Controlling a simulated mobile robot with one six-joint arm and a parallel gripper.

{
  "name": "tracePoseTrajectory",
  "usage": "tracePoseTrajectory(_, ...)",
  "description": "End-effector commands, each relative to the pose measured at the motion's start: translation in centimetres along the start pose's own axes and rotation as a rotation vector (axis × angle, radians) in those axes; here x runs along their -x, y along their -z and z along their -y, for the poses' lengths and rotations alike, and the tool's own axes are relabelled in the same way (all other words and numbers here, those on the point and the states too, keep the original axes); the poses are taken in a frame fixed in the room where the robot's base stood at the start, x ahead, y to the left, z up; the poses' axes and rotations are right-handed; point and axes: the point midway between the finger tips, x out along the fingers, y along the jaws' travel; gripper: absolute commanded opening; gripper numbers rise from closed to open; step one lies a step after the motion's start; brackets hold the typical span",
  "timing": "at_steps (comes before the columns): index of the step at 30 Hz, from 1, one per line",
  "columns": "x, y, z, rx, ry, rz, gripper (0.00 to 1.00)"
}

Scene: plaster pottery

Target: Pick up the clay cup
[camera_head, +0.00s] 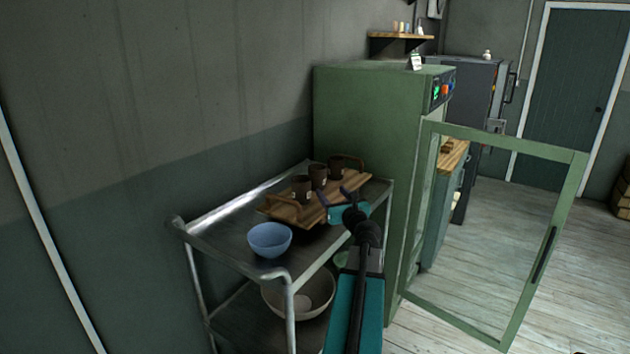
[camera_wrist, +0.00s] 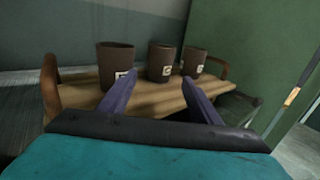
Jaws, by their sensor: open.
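Three dark brown clay cups stand in a row on a wooden tray with handles (camera_wrist: 75,97). In the wrist view they are the left cup (camera_wrist: 115,62), the middle cup (camera_wrist: 160,60) and the right cup (camera_wrist: 193,60), each with a small pale label. In the head view the nearest cup (camera_head: 301,188) is at the tray's near end. My gripper (camera_wrist: 160,88) is open and empty, its fingers pointing toward the cups over the tray's front side. The left fingertip overlaps the left cup's label in the picture; I cannot tell if they touch.
The tray sits on a metal cart (camera_head: 223,228). A blue bowl (camera_head: 270,239) stands near its front, and a large pale bowl (camera_head: 312,297) is on the lower shelf. A green cabinet (camera_head: 365,125) rises behind the cart, its glass door (camera_head: 500,235) open to the right.

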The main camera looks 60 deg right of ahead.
Motion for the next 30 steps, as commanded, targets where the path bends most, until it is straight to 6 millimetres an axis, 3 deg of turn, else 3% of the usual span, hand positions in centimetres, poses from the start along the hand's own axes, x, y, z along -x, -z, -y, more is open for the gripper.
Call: tracePoseTrajectory(30,-8.4,0.0,-0.1,0.001,-0.002,-0.001,0.58)
